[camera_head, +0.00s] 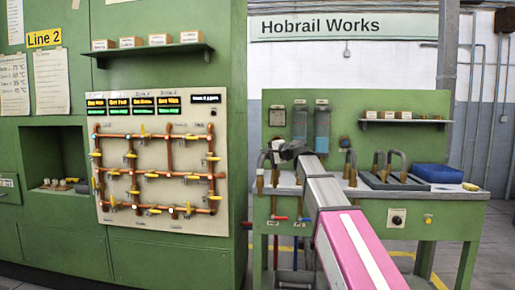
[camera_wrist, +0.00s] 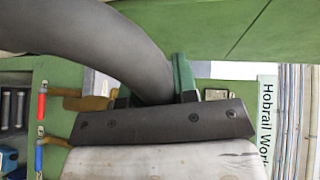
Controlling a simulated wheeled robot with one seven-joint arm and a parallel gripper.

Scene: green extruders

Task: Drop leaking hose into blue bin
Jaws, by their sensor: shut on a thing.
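My gripper (camera_wrist: 154,94) is shut on a thick dark grey hose (camera_wrist: 125,45), which curves up and left out of the jaws in the wrist view. A brown-gold fitting (camera_wrist: 88,103) shows beside the jaws. In the head view my gripper (camera_head: 293,150) is at the left part of the green workbench, by a grey hose loop (camera_head: 267,153) with brass ends; my gripper partly hides it. Whether the hose's ends are still seated cannot be told. The blue bin (camera_head: 438,173) sits on the bench's right end, well right of my gripper.
Between my gripper and the bin stand an upright hose piece (camera_head: 350,160) and a dark tray (camera_head: 392,181) with grey hoses. A shelf (camera_head: 405,122) hangs above the bin. A pipe panel (camera_head: 157,160) is on the left wall. Red and blue valve handles (camera_head: 278,218) hang at the bench front.

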